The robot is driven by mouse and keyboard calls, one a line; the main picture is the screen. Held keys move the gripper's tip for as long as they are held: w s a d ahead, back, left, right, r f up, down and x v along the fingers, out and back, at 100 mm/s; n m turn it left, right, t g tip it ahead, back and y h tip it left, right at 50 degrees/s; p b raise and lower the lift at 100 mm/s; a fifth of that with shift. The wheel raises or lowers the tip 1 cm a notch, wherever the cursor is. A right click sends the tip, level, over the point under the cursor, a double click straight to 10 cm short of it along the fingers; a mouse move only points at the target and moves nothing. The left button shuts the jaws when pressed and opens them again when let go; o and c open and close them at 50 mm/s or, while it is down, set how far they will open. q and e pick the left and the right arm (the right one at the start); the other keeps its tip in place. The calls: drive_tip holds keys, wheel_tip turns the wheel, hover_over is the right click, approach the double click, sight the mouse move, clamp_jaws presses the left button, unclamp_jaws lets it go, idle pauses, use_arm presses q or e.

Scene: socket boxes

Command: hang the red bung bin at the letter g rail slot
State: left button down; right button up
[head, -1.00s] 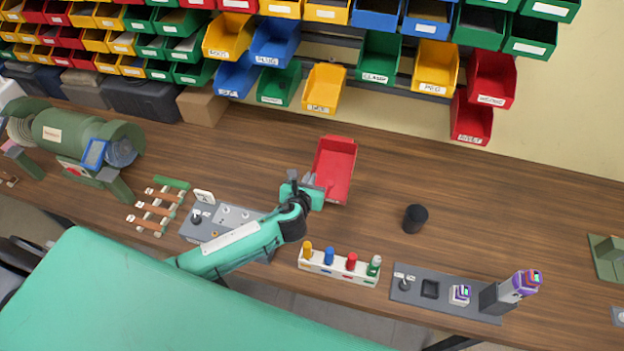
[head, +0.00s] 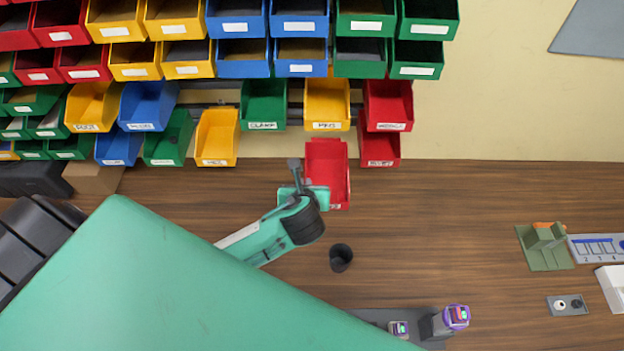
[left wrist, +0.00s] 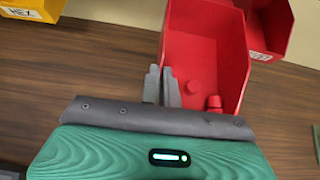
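The red bung bin (head: 340,178) is held up near the rack on the wall, below the yellow bin in the upper hanging row. My left gripper (head: 300,180) is at its left side. In the left wrist view my left gripper's fingers (left wrist: 161,86) are close together on the left wall of the red bung bin (left wrist: 207,45), and red bungs (left wrist: 213,102) lie inside it. The hanging rails (head: 208,97) show only in parts between bins. The lower row has a gap around the held bin; I cannot read slot letters. My right gripper is not in view.
A yellow bin (head: 217,138) hangs left of the gap, and a red bin (head: 379,147) hangs close on the right. A black cup (head: 341,257) stands on the wooden bench (head: 440,225). The bench's middle right is clear.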

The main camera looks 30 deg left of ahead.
use_arm(q)
drive_tip(key=shift+w+a, duration=0.15)
drive_tip(key=shift+w, duration=0.1)
drive_tip(key=shift+w+a, duration=0.15)
drive_tip(key=shift+w, duration=0.1)
drive_tip(key=shift+w+a, duration=0.25)
drive_tip(key=shift+w, duration=0.35)
drive_tip(key=shift+w+a, duration=0.4)
drive_tip(key=shift+w, duration=0.4)
drive_tip(key=w+a, duration=0.5)
drive_tip(key=w, duration=0.5)
drive_tip(key=shift+w, duration=0.25)
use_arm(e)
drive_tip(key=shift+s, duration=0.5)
use_arm(q)
drive_tip(key=shift+a+r, duration=0.1)
drive_tip(key=shift+r, duration=0.3)
